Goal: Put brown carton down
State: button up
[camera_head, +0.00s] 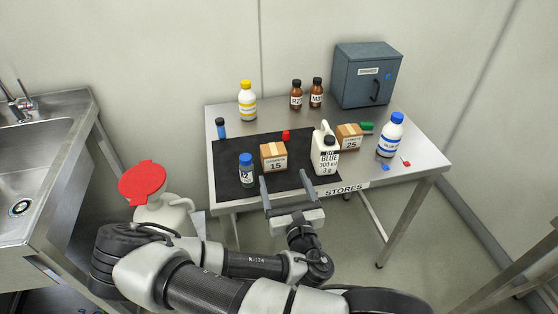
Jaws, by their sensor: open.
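Two brown cartons stand on the metal table. One brown carton (273,157), labelled 15, stands upright on the black mat (230,188). The other brown carton (348,137), labelled 25, stands further right, behind a white jug. My gripper (286,183) is open and empty, at the table's front edge. Its two fingers point away from me toward the mat, just in front of the carton labelled 15, with a gap that looks clear of it. The exact height of the fingers above the table is hard to tell.
A white jug (325,152) stands right of my fingers and a blue-capped bottle (246,171) left of them. More bottles and a grey cabinet (367,75) stand behind. A blue-capped white bottle (391,135) is at right. The mat's front left is bare.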

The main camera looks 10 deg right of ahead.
aim_at(273, 149)
jog(key=w, duration=1.3)
jog(key=shift+w+r, duration=0.1)
jog(key=shift+w, duration=0.25)
jog(key=c, duration=1.3)
jog(key=s+r+p, duration=0.3)
jog(key=r+p, duration=0.3)
jog(key=r, duration=0.3)
jog(key=s+r+p, duration=0.4)
jog(key=r+p, duration=0.3)
jog(key=r, duration=0.3)
jog(key=shift+s, duration=0.2)
jog(key=shift+a, duration=0.1)
